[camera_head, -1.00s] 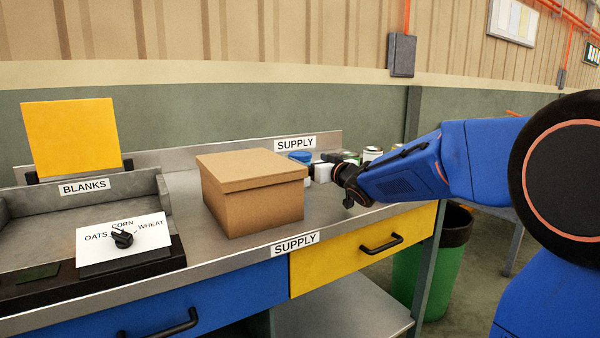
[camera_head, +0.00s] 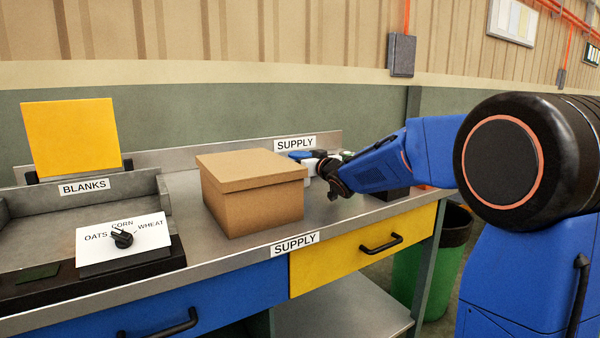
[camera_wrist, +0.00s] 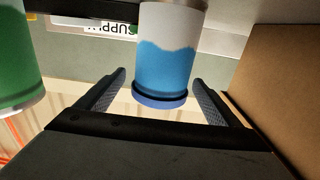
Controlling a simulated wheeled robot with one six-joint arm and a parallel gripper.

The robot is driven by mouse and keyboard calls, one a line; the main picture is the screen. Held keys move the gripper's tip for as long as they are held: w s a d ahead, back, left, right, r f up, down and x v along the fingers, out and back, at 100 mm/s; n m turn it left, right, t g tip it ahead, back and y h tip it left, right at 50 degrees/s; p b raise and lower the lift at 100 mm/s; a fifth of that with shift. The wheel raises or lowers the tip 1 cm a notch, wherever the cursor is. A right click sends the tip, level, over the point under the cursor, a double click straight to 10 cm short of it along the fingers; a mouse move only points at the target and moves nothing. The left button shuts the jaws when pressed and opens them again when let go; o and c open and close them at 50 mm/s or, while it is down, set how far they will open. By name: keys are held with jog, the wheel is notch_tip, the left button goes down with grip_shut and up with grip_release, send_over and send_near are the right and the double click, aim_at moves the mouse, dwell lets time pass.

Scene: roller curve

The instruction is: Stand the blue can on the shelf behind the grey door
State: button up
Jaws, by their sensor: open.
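The blue can (camera_wrist: 165,60) has a blue band, a white part and a darker blue rim; it lies between the two fingers of my open gripper (camera_wrist: 160,78) in the wrist view. I cannot tell whether either finger touches it. In the head view, the can's blue top (camera_head: 301,155) shows just behind the cardboard box, with my gripper (camera_head: 318,168) at it, partly hidden by the box and my wrist. No grey door or shelf behind one is recognisable in either view.
A closed cardboard box (camera_head: 253,200) stands close to the can, on the metal counter (camera_head: 195,208). A green can (camera_wrist: 20,65) is on the other side in the wrist view. A yellow drawer (camera_head: 345,258) and a green bin (camera_head: 410,270) are at the right.

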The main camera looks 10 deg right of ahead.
jog(key=c, duration=1.3)
jog(key=shift+r, duration=0.1)
jog(key=shift+c, duration=0.2)
notch_tip(320, 180, up, 10)
jog(key=shift+f, duration=0.2)
jog(key=shift+r, duration=0.1)
